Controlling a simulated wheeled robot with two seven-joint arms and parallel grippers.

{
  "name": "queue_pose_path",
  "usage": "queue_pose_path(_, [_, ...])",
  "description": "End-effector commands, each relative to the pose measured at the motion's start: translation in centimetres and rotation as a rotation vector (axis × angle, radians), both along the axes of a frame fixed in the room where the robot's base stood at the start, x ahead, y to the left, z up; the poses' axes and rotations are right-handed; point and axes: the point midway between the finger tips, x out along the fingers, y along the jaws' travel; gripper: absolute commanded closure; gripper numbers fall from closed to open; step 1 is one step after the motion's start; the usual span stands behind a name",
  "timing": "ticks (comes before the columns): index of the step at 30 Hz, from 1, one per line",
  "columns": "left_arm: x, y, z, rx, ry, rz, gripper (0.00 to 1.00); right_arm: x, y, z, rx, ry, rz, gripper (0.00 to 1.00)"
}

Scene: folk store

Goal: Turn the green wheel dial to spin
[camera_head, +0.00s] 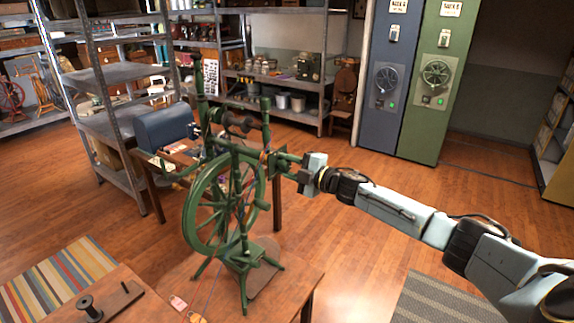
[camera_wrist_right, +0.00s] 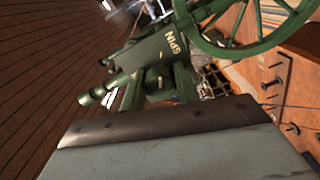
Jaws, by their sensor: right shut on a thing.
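A green spinning wheel (camera_head: 222,205) stands upright on a wooden table, with its large spoked wheel facing left of my arm. My right gripper (camera_head: 292,168) reaches in from the right and is shut on a small green part at the right side of the frame, near the wheel's upper rim. The fingertips and the exact grip are hidden there. My left gripper is not in view.
The wooden table (camera_head: 295,282) carries the spinning wheel and small tags. Another table with a spool (camera_head: 90,308) is at the lower left. Metal shelves (camera_head: 118,72) stand behind. Blue and green cabinets (camera_head: 432,110) stand at the back right.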

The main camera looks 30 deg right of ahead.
Motion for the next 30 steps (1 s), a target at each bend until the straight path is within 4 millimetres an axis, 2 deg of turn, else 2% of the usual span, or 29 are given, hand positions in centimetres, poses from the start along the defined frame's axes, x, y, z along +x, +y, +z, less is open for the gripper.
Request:
queue_pose_path(17, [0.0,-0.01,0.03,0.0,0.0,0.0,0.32,-0.01,0.0,-0.03,0.026,0.012,0.0,0.92])
queue_pose_path(18, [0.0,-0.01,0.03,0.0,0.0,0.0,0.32,-0.01,0.0,-0.03,0.026,0.012,0.0,0.64])
queue_pose_path(22, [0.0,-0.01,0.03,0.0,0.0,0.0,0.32,-0.01,0.0,-0.02,0.026,0.012,0.0,0.47])
queue_pose_path(30, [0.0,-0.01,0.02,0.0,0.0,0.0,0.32,-0.04,-0.01,-0.02,0.026,0.012,0.0,0.47])
